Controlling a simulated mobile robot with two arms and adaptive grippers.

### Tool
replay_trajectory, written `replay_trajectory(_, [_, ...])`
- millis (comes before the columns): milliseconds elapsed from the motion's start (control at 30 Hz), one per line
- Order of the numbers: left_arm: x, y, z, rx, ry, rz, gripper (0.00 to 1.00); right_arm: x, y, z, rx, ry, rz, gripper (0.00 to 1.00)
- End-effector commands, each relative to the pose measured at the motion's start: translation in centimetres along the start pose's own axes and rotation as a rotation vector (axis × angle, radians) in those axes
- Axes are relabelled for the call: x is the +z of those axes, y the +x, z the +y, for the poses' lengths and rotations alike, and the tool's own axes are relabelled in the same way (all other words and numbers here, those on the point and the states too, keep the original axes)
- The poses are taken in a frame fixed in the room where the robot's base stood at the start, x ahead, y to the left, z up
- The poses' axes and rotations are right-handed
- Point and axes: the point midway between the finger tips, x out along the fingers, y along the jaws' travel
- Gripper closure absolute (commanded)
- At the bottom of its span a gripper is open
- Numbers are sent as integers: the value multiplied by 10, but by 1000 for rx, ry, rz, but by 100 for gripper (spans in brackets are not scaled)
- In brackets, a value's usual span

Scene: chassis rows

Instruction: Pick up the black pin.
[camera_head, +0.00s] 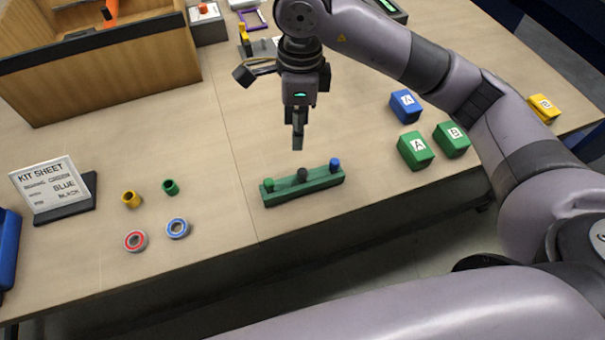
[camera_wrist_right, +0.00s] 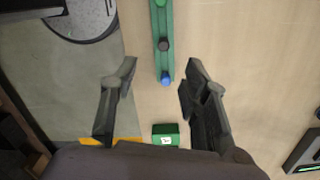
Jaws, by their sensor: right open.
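The black pin (camera_head: 302,175) stands in the middle of a green rack (camera_head: 325,182), between a green pin (camera_head: 268,185) and a blue pin (camera_head: 335,163). In the right wrist view the black pin (camera_wrist_right: 164,44) shows above the blue pin (camera_wrist_right: 166,80) along the green rack (camera_wrist_right: 155,25). My right gripper (camera_head: 298,143) points down over the table, above and a little behind the rack. In the wrist view its fingers (camera_wrist_right: 161,68) are wide apart with nothing held between them. My left gripper is out of view.
A kit sheet stand (camera_head: 50,187), coloured sleeves (camera_head: 170,187) and bearing rings (camera_head: 177,228) lie left of the rack. Green blocks (camera_head: 415,152), a blue block (camera_head: 405,106) and a yellow block (camera_head: 544,108) sit right. A wooden bin (camera_head: 110,75) stands at the back left.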

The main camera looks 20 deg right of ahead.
Motion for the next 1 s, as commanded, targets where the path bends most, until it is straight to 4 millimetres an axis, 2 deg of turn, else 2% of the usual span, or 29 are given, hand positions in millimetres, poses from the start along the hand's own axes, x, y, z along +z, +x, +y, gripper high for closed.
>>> replay_trajectory(67, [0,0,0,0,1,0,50,-9,1,-6,-20,10,38,58])
replay_trajectory(167, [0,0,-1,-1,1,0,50,-12,14,-6,-21,12,50,58])
replay_trajectory(600, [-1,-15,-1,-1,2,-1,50,-15,102,-8,-20,12,47,58])
replay_trajectory(867, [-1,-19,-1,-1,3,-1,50,-16,122,-9,-22,11,45,58])
replay_trajectory(1000, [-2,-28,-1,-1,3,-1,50,-17,141,-9,-17,12,47,58])
